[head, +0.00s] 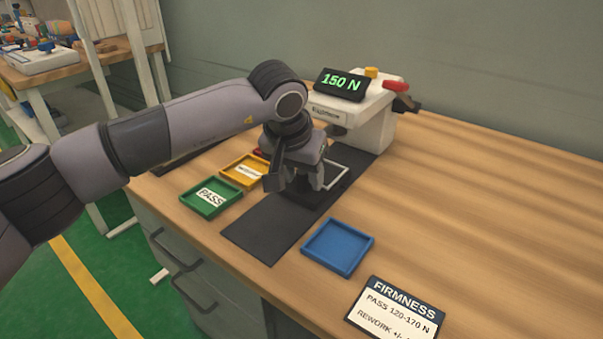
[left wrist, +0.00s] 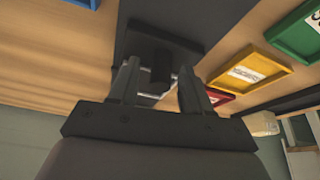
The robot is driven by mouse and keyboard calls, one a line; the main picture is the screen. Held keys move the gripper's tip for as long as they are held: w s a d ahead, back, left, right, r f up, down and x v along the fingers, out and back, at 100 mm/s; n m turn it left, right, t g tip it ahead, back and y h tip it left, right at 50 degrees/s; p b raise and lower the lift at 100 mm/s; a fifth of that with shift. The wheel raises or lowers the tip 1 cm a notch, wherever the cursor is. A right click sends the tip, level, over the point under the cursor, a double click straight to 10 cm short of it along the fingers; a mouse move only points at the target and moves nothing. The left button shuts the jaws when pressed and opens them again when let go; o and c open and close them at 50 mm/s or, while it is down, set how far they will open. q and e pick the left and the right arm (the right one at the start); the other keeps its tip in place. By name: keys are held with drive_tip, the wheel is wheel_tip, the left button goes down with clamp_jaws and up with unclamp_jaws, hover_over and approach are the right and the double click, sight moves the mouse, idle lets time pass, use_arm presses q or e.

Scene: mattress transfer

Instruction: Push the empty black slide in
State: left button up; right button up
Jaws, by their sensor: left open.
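The black slide (head: 300,198) is mostly hidden under my left gripper (head: 308,184) in the head view. In the left wrist view it shows as a dark plate (left wrist: 188,42) with a short upright black post. My left gripper's fingers (left wrist: 161,72) are open, with the post between them in the picture; I cannot tell whether they touch it. No object shows on the visible part of the plate. The white tester (head: 360,120) stands behind, its display (head: 341,85) reading 150 N. My right gripper is out of view.
A dark mat (head: 262,228) lies before the tester. A green PASS tray (head: 211,197) and a yellow tray (head: 243,170) are left, a red tray (left wrist: 219,99) beyond. A blue tray (head: 338,246) and a FIRMNESS card (head: 395,312) are right. The table's right side is clear.

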use_arm(q)
clamp_jaws()
drive_tip(key=shift+w+d+r+p, duration=0.1)
drive_tip(key=shift+w+d+p, duration=0.3)
drive_tip(key=shift+w+d, duration=0.35)
drive_tip(key=shift+w+d+p, duration=0.4)
drive_tip(key=shift+w+d, duration=0.1)
drive_tip(key=shift+w, duration=0.6)
drive_tip(key=shift+r, duration=0.1)
drive_tip(key=shift+c, duration=1.8)
unclamp_jaws()
drive_tip(key=o, duration=0.4)
drive_tip(key=shift+w+d, duration=0.1)
drive_tip(key=shift+d, duration=0.05)
drive_tip(key=shift+c, duration=0.2)
